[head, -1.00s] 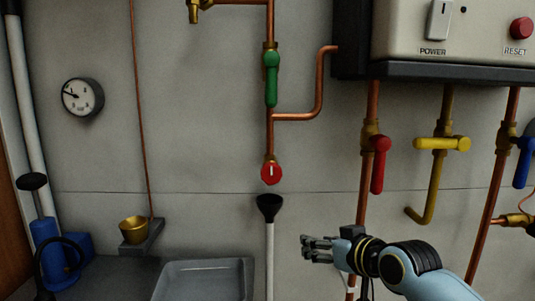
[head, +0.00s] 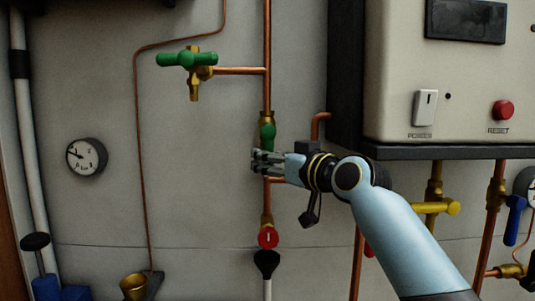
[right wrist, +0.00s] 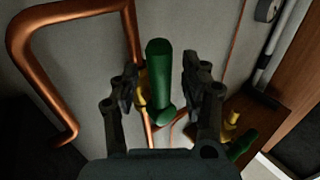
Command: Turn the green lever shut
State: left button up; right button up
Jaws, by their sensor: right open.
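The green lever (head: 267,131) sits on a brass valve on the vertical copper pipe and lies along the pipe. Its lower part is hidden behind my right gripper (head: 258,162) in the head view. In the right wrist view the green lever (right wrist: 158,72) stands between the two dark fingers of my right gripper (right wrist: 159,84). The fingers are open, with a gap on each side of the lever. My left gripper is not in view.
A tap with a green handle (head: 187,59) branches off left of the pipe. The grey boiler box (head: 440,90) is at right, with yellow (head: 435,207) and blue (head: 514,218) levers beneath.

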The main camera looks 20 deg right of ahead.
jog(key=shift+w+a, duration=0.2)
jog(key=shift+w, duration=0.45)
grip_shut()
jog(key=shift+w+a+f, duration=0.15)
jog(key=shift+w+f, duration=0.1)
jog(key=shift+f, duration=0.1)
